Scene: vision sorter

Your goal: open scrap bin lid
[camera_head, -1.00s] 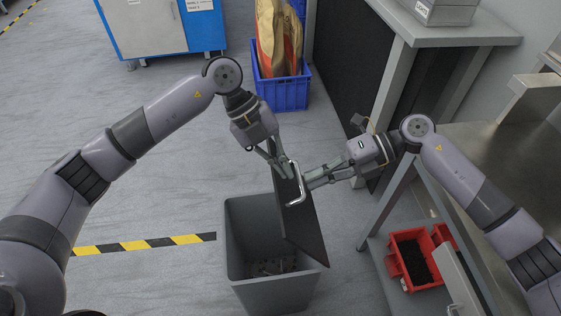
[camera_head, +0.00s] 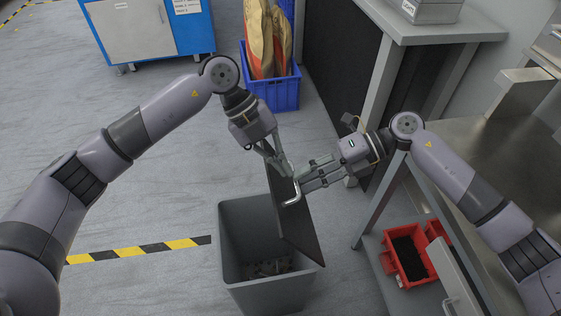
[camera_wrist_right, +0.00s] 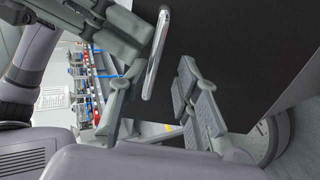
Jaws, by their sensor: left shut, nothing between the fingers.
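The grey scrap bin (camera_head: 240,290) stands open on the floor in the head view, with small scrap at its bottom. Its dark lid (camera_head: 303,232) is swung up on the bin's right side, steeply tilted. A silver handle (camera_head: 293,199) is on the lid; it also shows in the right wrist view (camera_wrist_right: 157,55). My left gripper (camera_head: 285,170) is shut and empty at the lid's upper edge, close to the handle. My right gripper (camera_head: 308,174) is open at the handle; in the right wrist view its fingers (camera_wrist_right: 155,100) are spread, with the handle in front of the gap.
A metal workbench (camera_head: 470,160) stands at the right, with red bins (camera_head: 408,262) on its lower shelf. A blue crate (camera_head: 275,95) with paper sacks and a blue cabinet (camera_head: 150,35) are behind. The floor left of the bin is clear, with striped tape (camera_head: 140,250).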

